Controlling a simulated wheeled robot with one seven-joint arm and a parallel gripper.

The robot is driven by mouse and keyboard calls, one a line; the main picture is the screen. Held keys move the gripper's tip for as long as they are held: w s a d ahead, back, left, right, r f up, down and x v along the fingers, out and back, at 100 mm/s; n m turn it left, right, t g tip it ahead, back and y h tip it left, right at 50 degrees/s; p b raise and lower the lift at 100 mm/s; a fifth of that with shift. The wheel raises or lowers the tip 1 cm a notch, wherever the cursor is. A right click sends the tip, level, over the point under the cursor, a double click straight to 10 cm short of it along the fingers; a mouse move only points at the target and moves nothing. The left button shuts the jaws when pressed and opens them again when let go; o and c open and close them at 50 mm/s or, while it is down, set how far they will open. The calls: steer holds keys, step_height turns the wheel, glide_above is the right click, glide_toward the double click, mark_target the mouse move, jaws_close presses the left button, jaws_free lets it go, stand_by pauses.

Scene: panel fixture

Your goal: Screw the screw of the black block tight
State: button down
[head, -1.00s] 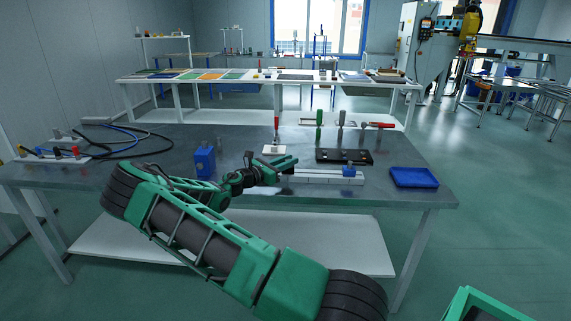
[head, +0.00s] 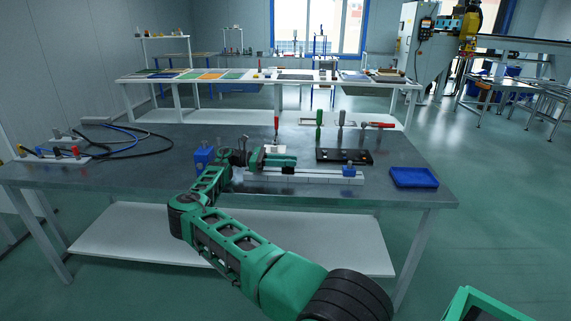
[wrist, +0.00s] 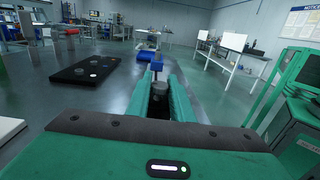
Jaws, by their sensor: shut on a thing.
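The black block (head: 288,171) sits on the pale rail (head: 325,179) at the front of the table, just below my gripper's fingertips. My gripper (head: 292,160) reaches in from the left, level above the rail. In the wrist view my gripper (wrist: 162,92) has its two green fingers on either side of a grey round screw head (wrist: 159,88) and is shut on it. The dark block under it is mostly hidden by the fingers. How far the screw is turned in cannot be told.
A blue block (head: 348,170) with an upright screw sits further right on the rail. A blue tray (head: 413,177) lies to the right. A black board (head: 344,156) is behind the rail, with upright tools behind it. A blue holder (head: 203,158) stands left, near my arm.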

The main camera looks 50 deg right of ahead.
steer(key=shift+d+m+g+y, duration=0.1)
steer(key=shift+m+g+y, duration=0.9)
steer(key=shift+y, duration=0.5)
steer(key=shift+m+y, duration=0.4)
steer(key=c, duration=1.6)
jaws_free()
steer(key=shift+w+f, duration=0.1)
steer(key=shift+o, duration=0.2)
steer(key=shift+r, duration=0.5)
step_height(320, 180, up, 3)
steer(key=shift+w+f, duration=0.1)
steer(key=a+r, duration=0.7)
steer(key=a, duration=0.4)
steer(key=shift+a, duration=0.35)
